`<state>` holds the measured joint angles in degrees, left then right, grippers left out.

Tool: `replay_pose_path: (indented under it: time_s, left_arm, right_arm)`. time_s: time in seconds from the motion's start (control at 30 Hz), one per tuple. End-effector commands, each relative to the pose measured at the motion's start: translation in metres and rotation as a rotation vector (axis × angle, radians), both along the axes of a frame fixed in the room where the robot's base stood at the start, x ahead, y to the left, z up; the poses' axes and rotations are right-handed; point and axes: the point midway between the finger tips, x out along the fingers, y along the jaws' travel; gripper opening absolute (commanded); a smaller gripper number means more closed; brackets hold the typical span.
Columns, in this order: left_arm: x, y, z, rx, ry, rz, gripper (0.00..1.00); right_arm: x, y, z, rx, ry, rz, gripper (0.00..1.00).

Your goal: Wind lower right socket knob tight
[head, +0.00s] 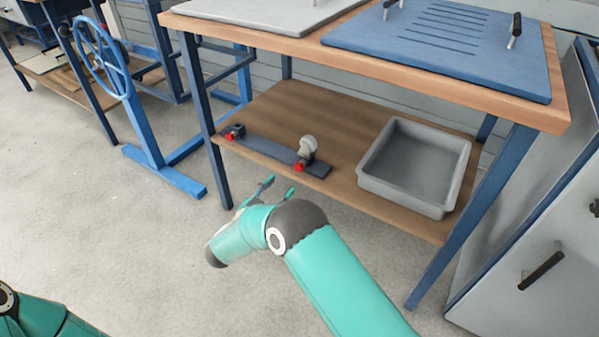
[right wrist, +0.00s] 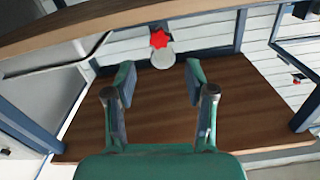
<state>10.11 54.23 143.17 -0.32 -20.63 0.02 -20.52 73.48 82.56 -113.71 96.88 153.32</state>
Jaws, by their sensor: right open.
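A dark socket strip (head: 268,149) lies along the front of the bench's lower shelf. Its right socket has a red knob (head: 299,167) on its front and a pale round piece (head: 308,146) standing above it. In the right wrist view a red star-shaped knob (right wrist: 158,39) shows beside a grey round piece (right wrist: 162,60). The left socket has another red knob (head: 230,136). My right gripper (head: 278,187) is open and empty, in front of the shelf and apart from the right knob. Its open fingers (right wrist: 160,75) also show in the right wrist view. My left gripper is out of view.
A grey tray (head: 454,185) stands on the shelf (head: 345,186) to the right of the strip. The wooden bench top (head: 300,47) overhangs the shelf, with blue legs (head: 205,130) at its corners. A blue handwheel stand (head: 140,125) is at left. The floor in front is clear.

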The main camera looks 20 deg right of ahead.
Motion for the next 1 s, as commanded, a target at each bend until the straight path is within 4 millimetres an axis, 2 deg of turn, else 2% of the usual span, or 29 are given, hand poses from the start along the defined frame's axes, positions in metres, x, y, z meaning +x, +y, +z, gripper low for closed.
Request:
replay_pose_path:
  time_s: [0.03, 0.2, 0.4, 0.83, 0.87, 1.0]
  left_arm:
    - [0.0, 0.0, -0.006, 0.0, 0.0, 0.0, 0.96]
    - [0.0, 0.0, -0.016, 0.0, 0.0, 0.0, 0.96]
    - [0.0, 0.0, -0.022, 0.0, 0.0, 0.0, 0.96]
    - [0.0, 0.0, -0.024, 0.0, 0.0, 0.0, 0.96]
    - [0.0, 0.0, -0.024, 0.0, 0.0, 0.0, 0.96]
    - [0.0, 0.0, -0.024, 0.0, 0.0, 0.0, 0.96]
  right_arm:
    - [0.007, -0.011, -0.003, 0.002, -0.001, -0.006, 0.55]
    - [0.028, -0.038, -0.003, 0.002, 0.0, -0.004, 0.55]
    - [0.046, -0.06, -0.002, 0.0, 0.0, -0.003, 0.55]
    - [0.053, -0.067, 0.0, 0.0, 0.002, 0.0, 0.55]
    - [0.053, -0.067, 0.0, 0.0, 0.002, 0.0, 0.53]
    - [0.053, -0.067, 0.0, -0.001, 0.002, 0.001, 0.3]
